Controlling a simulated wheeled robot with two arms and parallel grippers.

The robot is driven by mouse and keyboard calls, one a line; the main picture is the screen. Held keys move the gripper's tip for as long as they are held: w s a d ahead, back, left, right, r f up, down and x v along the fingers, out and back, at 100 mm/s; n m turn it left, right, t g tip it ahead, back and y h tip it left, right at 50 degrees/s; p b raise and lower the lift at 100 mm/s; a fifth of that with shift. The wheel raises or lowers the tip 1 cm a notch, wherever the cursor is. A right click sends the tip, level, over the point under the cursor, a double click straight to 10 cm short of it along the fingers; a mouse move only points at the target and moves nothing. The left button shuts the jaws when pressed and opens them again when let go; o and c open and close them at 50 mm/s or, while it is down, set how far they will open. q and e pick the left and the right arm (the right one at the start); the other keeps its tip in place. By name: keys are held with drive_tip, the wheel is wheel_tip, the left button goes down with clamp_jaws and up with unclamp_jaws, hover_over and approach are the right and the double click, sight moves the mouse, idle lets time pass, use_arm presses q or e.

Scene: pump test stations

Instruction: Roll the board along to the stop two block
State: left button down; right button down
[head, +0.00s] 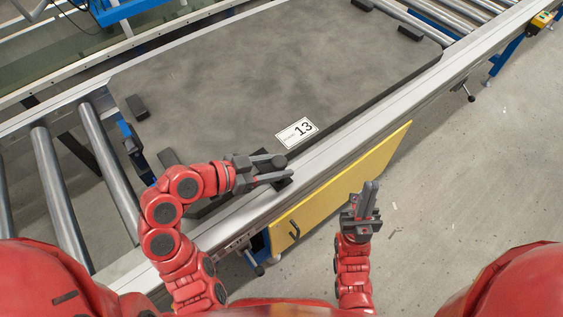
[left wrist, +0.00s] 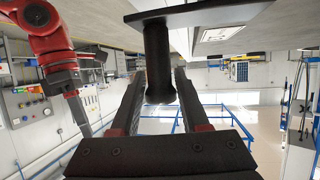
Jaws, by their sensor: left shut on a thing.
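The board is a large dark grey slab (head: 230,80) lying on the roller conveyor, with a white label (head: 297,132) reading 13 near its front edge. My left gripper (head: 275,168) is at the board's near left corner. In the left wrist view its fingers (left wrist: 158,95) are shut on a black upright post (left wrist: 158,55) joined to a flat dark plate. My right gripper (head: 368,190) is apart from the board, in front of the yellow panel; its fingers look close together, but the gap is unclear. I cannot tell which thing is the stop two block.
Black blocks sit at the board's edges, at the left (head: 137,107) and far right (head: 410,33). Bare rollers (head: 58,190) show at the left and more (head: 445,16) past the far end. A metal rail (head: 340,133) and yellow panel (head: 345,185) run along the front.

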use_arm(q)
drive_tip(key=shift+s+a, duration=0.1)
drive_tip(key=shift+a, duration=0.05)
drive_tip(key=c, duration=1)
unclamp_jaws()
drive_tip(key=o, duration=0.5)
drive_tip(key=shift+s+a+r, duration=0.1)
drive_tip(key=shift+s+a, duration=0.05)
drive_tip(key=shift+s, duration=0.05)
